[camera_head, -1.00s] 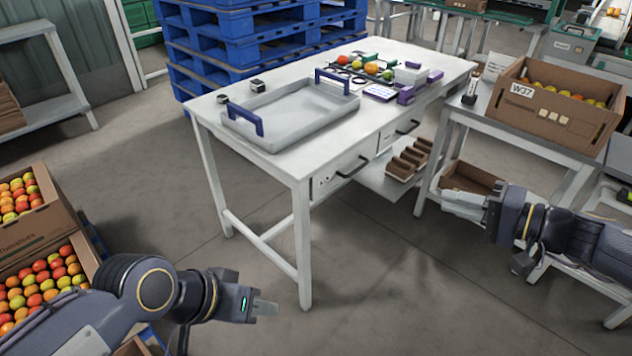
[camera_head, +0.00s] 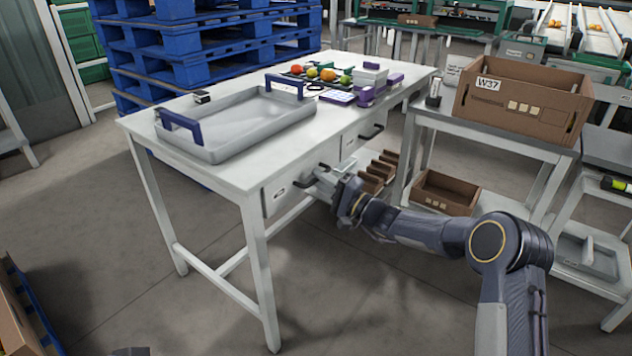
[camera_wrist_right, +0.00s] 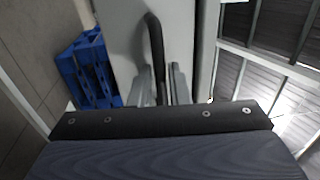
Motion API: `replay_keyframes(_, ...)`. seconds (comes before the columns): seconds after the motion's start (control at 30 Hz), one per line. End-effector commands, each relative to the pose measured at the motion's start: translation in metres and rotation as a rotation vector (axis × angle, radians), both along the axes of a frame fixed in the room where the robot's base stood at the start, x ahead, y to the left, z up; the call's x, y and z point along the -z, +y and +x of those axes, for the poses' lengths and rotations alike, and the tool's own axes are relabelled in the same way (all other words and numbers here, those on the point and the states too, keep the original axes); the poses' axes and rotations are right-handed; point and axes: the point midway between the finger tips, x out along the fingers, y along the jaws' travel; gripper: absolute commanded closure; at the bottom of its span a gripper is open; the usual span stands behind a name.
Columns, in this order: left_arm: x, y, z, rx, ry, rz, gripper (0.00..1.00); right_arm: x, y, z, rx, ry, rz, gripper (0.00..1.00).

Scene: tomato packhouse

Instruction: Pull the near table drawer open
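The white table (camera_head: 215,160) has two drawers in its front. The near drawer (camera_head: 279,192) looks shut, its front flush with the table. Its dark bar handle (camera_head: 303,181) is partly covered by my right gripper (camera_head: 322,182). In the right wrist view the handle (camera_wrist_right: 153,35) runs down between the two grey fingers of the right gripper (camera_wrist_right: 163,86). The fingers stand either side of the bar, apart, with a gap showing; firm contact is not visible.
A grey tray (camera_head: 215,153) with blue handles and several tomatoes stand on the table. The far drawer's handle (camera_head: 372,132) is further along the front. A side table with a W37 carton (camera_head: 520,125) stands right. Floor in front is clear.

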Motion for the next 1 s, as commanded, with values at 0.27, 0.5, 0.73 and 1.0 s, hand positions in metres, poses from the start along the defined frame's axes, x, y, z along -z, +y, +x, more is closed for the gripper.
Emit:
replay_keyframes(0.27, 0.003, 0.0, 0.0, 0.0, 0.0, 0.0, 0.64, -0.003, 0.011, 0.007, 0.0, 0.001, 0.001, 0.84)
replay_keyframes(0.5, 0.002, 0.0, 0.0, 0.0, 0.0, 0.0, 0.64, -0.003, 0.01, 0.007, 0.0, 0.001, 0.001, 0.96)
replay_keyframes(0.73, 0.003, 0.0, 0.0, 0.0, 0.0, 0.0, 0.64, -0.002, 0.01, 0.007, 0.0, 0.001, 0.0, 1.0)
replay_keyframes(1.0, 0.004, 0.0, 0.0, 0.0, 0.0, 0.0, 0.64, -0.002, -0.005, 0.003, 0.003, 0.002, -0.001, 1.0)
